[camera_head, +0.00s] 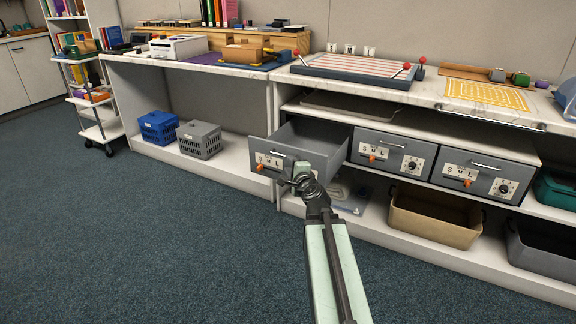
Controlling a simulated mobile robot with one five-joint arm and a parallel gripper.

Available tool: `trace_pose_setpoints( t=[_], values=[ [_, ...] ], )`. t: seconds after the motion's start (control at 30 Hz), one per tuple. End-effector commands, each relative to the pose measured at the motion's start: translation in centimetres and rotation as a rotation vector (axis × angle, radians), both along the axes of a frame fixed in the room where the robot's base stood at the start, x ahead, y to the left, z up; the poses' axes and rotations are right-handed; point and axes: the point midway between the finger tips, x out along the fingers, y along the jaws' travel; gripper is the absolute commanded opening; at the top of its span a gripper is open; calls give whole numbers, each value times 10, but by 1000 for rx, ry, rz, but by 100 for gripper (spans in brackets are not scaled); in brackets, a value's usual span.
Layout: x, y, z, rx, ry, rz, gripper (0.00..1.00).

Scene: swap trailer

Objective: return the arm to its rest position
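My gripper (301,171) is at the end of my outstretched arm (338,265), which reaches up from the bottom of the picture. It is close in front of an open grey drawer (268,160) with S, M, L labels and an orange lever. The gripper overlaps the right part of the drawer's front in the picture; I cannot tell whether they touch. Its fingers are too small and hidden to show whether it is open or shut.
Two shut drawers (390,152) sit to the right. Below are a tan bin (435,222) and a dark grey bin (543,255). Blue (158,127) and grey baskets (200,140) stand on the left lower shelf. The carpet (150,240) in front is clear.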

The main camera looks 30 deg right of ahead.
Motion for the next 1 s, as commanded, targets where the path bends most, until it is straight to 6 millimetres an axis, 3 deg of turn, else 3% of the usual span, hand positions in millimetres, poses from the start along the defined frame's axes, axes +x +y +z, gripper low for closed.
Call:
trace_pose_setpoints(
  t=[0.27,0.37,0.47,0.5,0.63,0.7,0.8,0.9,1.0],
  values=[
    [1,3,0,-1,0,4,32],
    [11,28,5,0,0,40,32],
    [31,90,16,-4,3,127,32],
    [39,125,19,-31,16,177,32],
    [42,237,-4,-214,164,436,32],
    [29,291,-29,-361,280,605,32],
    [-8,343,-71,-598,475,849,32],
    [-54,357,-112,-817,688,1071,32],
    [-98,338,-139,-968,889,1238,32]
  ],
)
